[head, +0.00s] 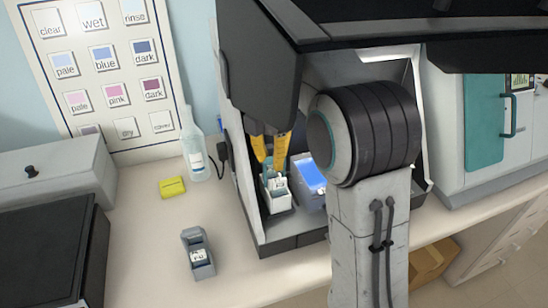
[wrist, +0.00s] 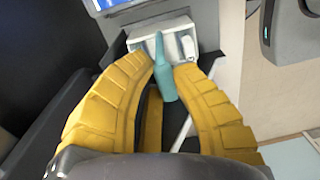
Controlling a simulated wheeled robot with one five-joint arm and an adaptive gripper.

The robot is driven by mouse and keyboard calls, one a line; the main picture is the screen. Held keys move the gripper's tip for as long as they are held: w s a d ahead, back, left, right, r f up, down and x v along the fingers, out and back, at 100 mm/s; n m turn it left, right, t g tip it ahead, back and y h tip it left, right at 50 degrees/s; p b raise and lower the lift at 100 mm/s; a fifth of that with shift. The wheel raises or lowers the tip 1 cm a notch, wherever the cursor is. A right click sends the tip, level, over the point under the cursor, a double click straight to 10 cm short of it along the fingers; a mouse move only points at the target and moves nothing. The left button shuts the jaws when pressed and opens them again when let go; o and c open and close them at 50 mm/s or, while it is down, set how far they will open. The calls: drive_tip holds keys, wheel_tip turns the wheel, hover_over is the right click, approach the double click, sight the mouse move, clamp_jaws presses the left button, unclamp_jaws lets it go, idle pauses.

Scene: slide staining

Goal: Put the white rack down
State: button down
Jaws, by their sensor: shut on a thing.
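The white rack (head: 278,201) is inside the dark open-fronted cabinet (head: 290,243), near its left wall. It carries a pale label and has a teal handle on top. My gripper (head: 270,160) reaches down from above, its yellow fingers shut on the handle. In the wrist view the fingertips (wrist: 163,68) close on the teal handle (wrist: 161,75), with the white rack (wrist: 148,34) just beyond. The rack looks about upright, at or close to the cabinet floor; I cannot tell whether it touches. My arm hides the right part of the cabinet.
A device with a lit blue screen (head: 313,176) stands close right of the rack. Outside on the bench are a grey labelled holder (head: 198,256), a yellow sponge (head: 172,187) and a clear bottle (head: 195,150). The bench front is mostly clear.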

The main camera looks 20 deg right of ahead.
idle(0.3)
drive_tip(key=c, duration=1.2)
unclamp_jaws()
drive_tip(key=shift+f, duration=0.1)
drive_tip(key=shift+w+r+p, duration=0.1)
drive_tip(key=shift+r+p, duration=0.8)
drive_tip(key=shift+r, duration=3)
drive_tip(key=shift+f, duration=0.1)
